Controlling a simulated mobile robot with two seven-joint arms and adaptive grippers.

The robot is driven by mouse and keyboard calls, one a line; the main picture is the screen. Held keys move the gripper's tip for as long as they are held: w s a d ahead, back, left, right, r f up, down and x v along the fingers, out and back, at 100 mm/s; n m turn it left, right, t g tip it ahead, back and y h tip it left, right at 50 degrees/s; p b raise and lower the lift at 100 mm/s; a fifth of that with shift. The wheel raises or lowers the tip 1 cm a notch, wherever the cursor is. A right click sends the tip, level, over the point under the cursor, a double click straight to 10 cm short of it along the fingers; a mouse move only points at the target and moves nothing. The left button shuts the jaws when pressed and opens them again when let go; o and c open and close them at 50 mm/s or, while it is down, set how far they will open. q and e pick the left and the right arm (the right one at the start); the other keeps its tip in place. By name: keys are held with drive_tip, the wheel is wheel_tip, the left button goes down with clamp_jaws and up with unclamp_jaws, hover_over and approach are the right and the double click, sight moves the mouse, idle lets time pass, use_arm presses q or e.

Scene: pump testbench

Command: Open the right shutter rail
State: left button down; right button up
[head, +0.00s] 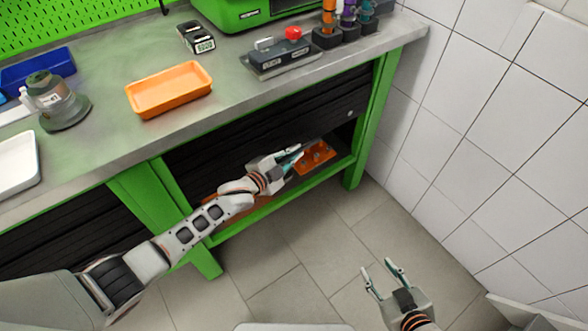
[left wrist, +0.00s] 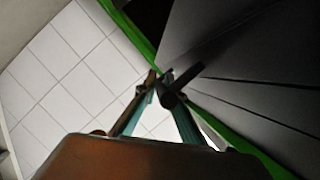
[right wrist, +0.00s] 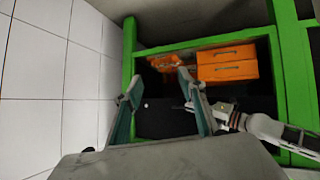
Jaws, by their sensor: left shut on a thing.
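The right shutter (head: 275,125) is a black slatted panel under the bench's right part. It is partly raised, with an open gap below it. My left gripper (head: 297,152) reaches to its lower edge. In the left wrist view its fingertips (left wrist: 163,88) close on a dark bar, the shutter rail (left wrist: 182,84), beside the dark slats. The right wrist view also shows the black shutter (right wrist: 165,120) and my left gripper beside it. My right gripper (head: 379,270) is open and empty over the floor, apart from the bench; its spread fingers (right wrist: 158,97) show in the right wrist view.
Orange boxes (head: 316,157) stand on the lower shelf behind the gap; they also show in the right wrist view (right wrist: 228,62). A green post (head: 372,120) and a tiled wall (head: 480,130) bound the right side. An orange tray (head: 170,90) lies on the worktop.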

sight(294, 127)
use_arm(q)
wheel_tip(294, 127, up, 8)
drive_tip(key=p, duration=0.5)
drive_tip(key=shift+r, duration=0.25)
drive_tip(key=shift+r+p, duration=0.75)
drive_tip(key=shift+r, duration=0.05)
drive_tip(key=shift+r+p, duration=0.4)
drive_tip(key=shift+r, duration=0.1)
use_arm(e)
wheel_tip(294, 127, up, 8)
drive_tip(key=a, duration=0.1)
drive_tip(key=shift+w+a+y, duration=0.15)
drive_tip(key=shift+w+y, duration=0.05)
drive_tip(key=shift+y, duration=0.1)
use_arm(q)
drive_tip(key=c, duration=2.1)
unclamp_jaws()
drive_tip(key=shift+c, duration=0.2)
use_arm(e)
drive_tip(key=shift+f, duration=0.15)
use_arm(q)
drive_tip(key=v, duration=1.2)
